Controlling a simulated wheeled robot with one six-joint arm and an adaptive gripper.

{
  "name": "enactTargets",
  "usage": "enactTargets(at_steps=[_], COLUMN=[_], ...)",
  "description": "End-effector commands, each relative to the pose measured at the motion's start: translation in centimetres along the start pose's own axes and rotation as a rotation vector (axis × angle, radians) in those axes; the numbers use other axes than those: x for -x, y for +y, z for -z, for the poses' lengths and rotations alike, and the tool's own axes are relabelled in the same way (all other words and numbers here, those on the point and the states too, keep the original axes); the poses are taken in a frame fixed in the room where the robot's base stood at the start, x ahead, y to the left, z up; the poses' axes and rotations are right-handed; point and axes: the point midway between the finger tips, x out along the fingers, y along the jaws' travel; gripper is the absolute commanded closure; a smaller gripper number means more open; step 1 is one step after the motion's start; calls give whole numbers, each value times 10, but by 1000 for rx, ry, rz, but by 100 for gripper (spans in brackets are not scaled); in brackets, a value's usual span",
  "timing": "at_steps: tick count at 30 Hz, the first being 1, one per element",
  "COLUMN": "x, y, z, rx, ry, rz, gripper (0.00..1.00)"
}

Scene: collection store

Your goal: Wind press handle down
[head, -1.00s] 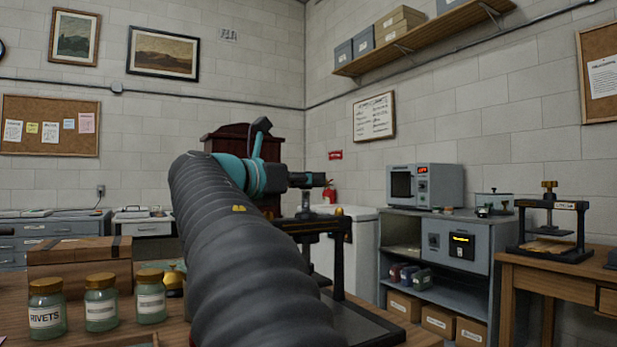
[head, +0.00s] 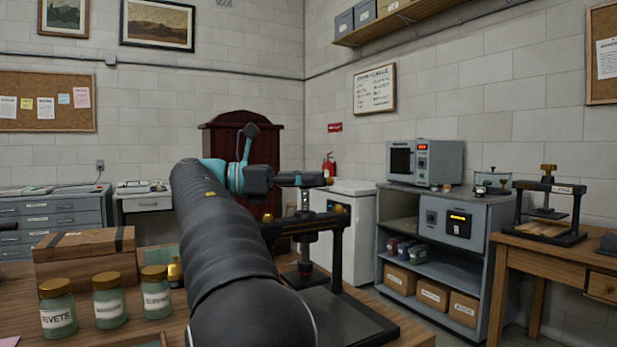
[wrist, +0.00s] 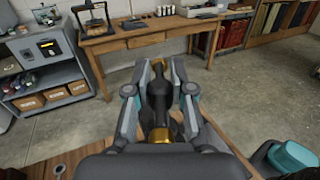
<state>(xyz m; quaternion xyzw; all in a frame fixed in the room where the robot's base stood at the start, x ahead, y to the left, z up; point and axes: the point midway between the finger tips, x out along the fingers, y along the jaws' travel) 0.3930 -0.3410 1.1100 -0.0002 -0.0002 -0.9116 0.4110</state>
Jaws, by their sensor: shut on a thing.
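The press stands on the wooden bench in the head view. It has a black frame (head: 336,242), a dark base plate (head: 345,322) and an upright screw (head: 306,248). Its dark handle (head: 306,180) lies across the top and ends in a brass knob. My gripper (wrist: 160,78) is shut on the handle (wrist: 158,100), with one finger on each side in the wrist view. Brass ends show beyond the fingers and near the palm. In the head view my arm and gripper hide the left part of the press.
Jars (head: 109,303) and a wooden box (head: 84,260) stand on the bench left of my arm. A grey shelf unit (head: 455,240) stands at the right. Another press (head: 547,205) is on the side table (head: 560,262). Open floor (wrist: 235,85) lies beyond the handle.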

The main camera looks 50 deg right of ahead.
Motion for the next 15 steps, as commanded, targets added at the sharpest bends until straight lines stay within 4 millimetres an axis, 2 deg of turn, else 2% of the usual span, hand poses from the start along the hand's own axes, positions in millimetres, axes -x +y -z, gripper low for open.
enactTargets(at_steps=[15], x=[0], y=[0], z=[0], rx=[0], ry=[0], rz=[38], gripper=[100])
